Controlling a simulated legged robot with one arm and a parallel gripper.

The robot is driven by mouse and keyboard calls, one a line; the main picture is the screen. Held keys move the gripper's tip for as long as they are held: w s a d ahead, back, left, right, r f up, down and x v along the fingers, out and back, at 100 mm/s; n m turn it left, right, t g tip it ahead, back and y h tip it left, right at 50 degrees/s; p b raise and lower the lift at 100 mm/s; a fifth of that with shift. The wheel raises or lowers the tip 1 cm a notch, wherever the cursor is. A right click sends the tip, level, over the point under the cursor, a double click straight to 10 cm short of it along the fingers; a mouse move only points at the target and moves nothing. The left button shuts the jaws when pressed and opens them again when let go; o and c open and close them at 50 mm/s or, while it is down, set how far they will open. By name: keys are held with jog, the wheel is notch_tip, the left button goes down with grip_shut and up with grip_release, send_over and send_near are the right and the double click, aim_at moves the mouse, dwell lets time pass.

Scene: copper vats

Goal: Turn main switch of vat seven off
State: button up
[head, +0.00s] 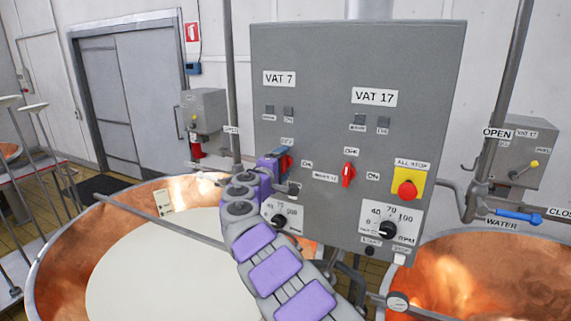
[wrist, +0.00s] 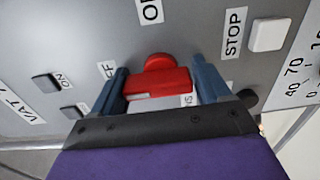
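The grey control panel (head: 325,120) has a VAT 7 label (head: 279,78) on its left half. The red vat seven main switch (head: 287,163) is partly hidden by my gripper (head: 279,160) in the head view. In the wrist view, the red switch (wrist: 158,82) lies between the two blue fingers of my gripper (wrist: 160,68). OFF and ON labels are partly visible around the switch.
A similar red switch (head: 349,174) sits under the VAT 17 label (head: 374,96). A red all-stop button (head: 407,189) on yellow is to its right. Black dials (head: 388,230) are lower down. Copper vats (head: 55,262) stand left and right below the panel.

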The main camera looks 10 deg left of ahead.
jog(key=shift+o, duration=1.4)
jog(key=shift+s+a, duration=0.1)
jog(key=shift+a, duration=0.45)
jog(key=shift+o, duration=0.2)
jog(key=shift+a, duration=0.35)
jog(key=b+v, duration=0.3)
jog(key=v, duration=1.4)
jog(key=shift+a, duration=0.3)
jog(key=shift+f, duration=0.15)
